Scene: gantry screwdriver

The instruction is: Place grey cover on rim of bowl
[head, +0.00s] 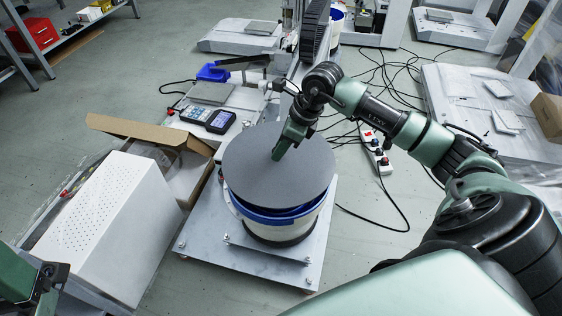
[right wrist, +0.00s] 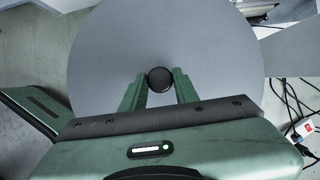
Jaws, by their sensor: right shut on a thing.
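The grey cover (head: 250,165) is a flat round disc over the bowl in the head view. It also fills much of the right wrist view (right wrist: 110,50). My right gripper (head: 281,150) is shut on the cover's small black knob (right wrist: 160,79), with a finger on either side. The white bowl (head: 275,229) with a blue rim stands upright below. Its rim shows at the front and right under the cover's edge; the far rim is hidden. I cannot tell whether the cover touches the rim. Part of my left gripper (head: 47,283) shows at the lower left corner; its fingertips are not clear.
The bowl stands on a metal base plate (head: 205,235). A white perforated box (head: 110,225) and an open cardboard box (head: 185,180) stand left. A handheld controller (head: 220,121) lies behind. A power strip (head: 376,150) and cables lie on the floor at right.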

